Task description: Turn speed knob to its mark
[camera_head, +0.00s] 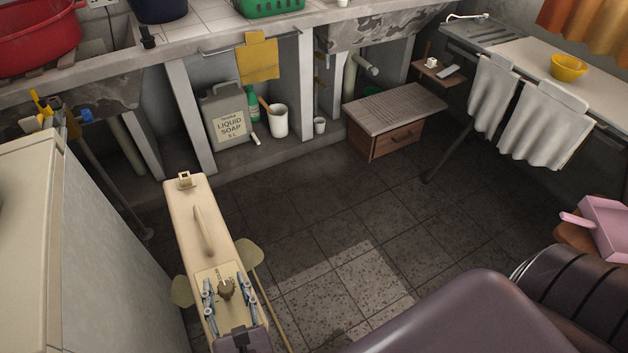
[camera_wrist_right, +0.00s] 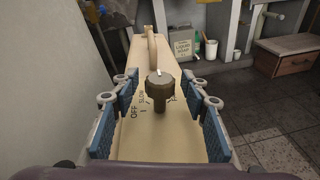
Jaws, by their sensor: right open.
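The brown speed knob (camera_head: 226,290) sits on top of a narrow cream machine (camera_head: 188,205). In the right wrist view the knob (camera_wrist_right: 159,95) stands upright between my fingers, with a light line on its top towards the far side. OFF and SLOW lettering (camera_wrist_right: 137,105) shows left of it; lettering to its right is partly hidden by the knob. My right gripper (camera_head: 228,284) is open over the panel, its blue-padded fingers on either side of the knob with gaps. It also shows in the wrist view (camera_wrist_right: 163,84). My left gripper is not in view.
A raised handle (camera_head: 203,230) stands on the machine beyond the knob. A pale cabinet (camera_head: 105,240) is close on the left. Under the washtub stand a soap can (camera_head: 227,118) and a white pot (camera_head: 278,122). The tiled floor (camera_head: 335,225) right of the machine is mostly clear.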

